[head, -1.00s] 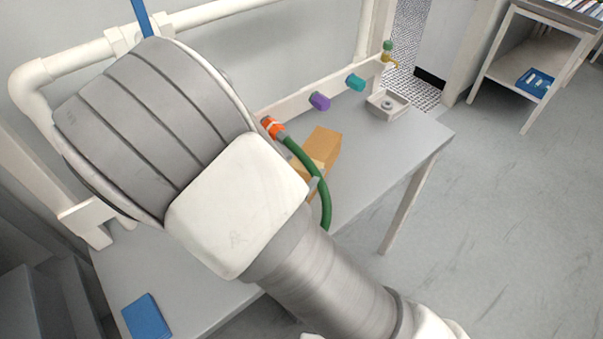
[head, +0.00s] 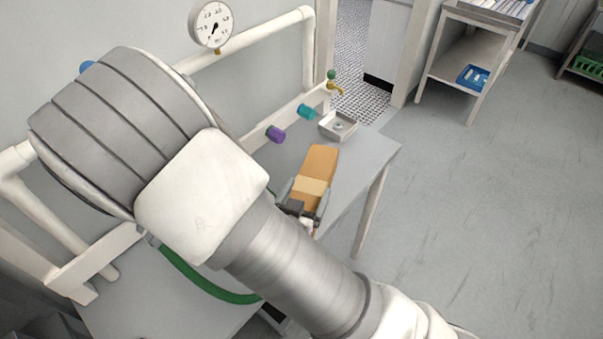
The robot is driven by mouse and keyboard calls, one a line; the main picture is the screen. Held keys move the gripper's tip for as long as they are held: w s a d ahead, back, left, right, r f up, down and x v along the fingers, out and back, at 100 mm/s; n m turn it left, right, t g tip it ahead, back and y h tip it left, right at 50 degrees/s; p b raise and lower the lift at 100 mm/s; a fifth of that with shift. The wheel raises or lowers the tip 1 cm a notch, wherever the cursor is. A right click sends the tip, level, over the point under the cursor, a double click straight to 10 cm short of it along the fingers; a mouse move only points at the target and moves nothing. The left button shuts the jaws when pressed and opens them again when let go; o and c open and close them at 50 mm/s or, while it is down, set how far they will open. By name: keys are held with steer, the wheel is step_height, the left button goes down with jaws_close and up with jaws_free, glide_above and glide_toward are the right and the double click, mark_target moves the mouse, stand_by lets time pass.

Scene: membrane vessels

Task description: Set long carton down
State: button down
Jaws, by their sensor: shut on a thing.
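The long carton (head: 318,164) is an orange-brown box with a paler tan band across it, in the middle of the head view. My gripper (head: 307,193) is shut on its near end, with a grey finger on either side. The carton points away from the gripper toward the back of the grey table (head: 362,165). I cannot tell whether its underside touches the table. My own arm hides part of the wrist and the table below it.
A purple fitting (head: 275,134) and a teal fitting (head: 306,112) stick out from the white rail behind. A green hose (head: 200,284) lies at the left. A gauge (head: 211,24) is on the wall.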

mark_target(332, 149)
steer(key=shift+s+d+r+p, duration=0.2)
steer(key=shift+d+r+p, duration=0.35)
steer(key=shift+p, duration=1.3)
steer(key=shift+d+f, duration=0.2)
steer(key=shift+f, duration=0.05)
steer(key=w+d, duration=0.1)
steer(key=w, duration=0.2)
steer(key=w+d+n+y+b, duration=0.1)
steer(key=w, duration=0.2)
steer(key=w+d+y, duration=0.1)
steer(key=w+d, duration=0.1)
steer(key=w, duration=0.1)
steer(key=shift+d+r, duration=0.1)
steer(key=shift+r, duration=0.25)
steer(key=w+d+r+n+y+b, duration=0.1)
steer(key=w+d+r+n+y, duration=0.1)
steer(key=w+d, duration=0.2)
steer(key=shift+w+d+n+t+y+b, duration=0.3)
steer(key=shift+w+d+t+b, duration=0.1)
steer(key=shift+d, duration=1.2)
steer(key=shift+f, duration=0.1)
steer(key=f, duration=0.1)
steer(key=s+f, duration=0.1)
steer(key=f, duration=0.2)
steer(key=shift+s+f, duration=0.15)
steer(key=shift+s, duration=0.1)
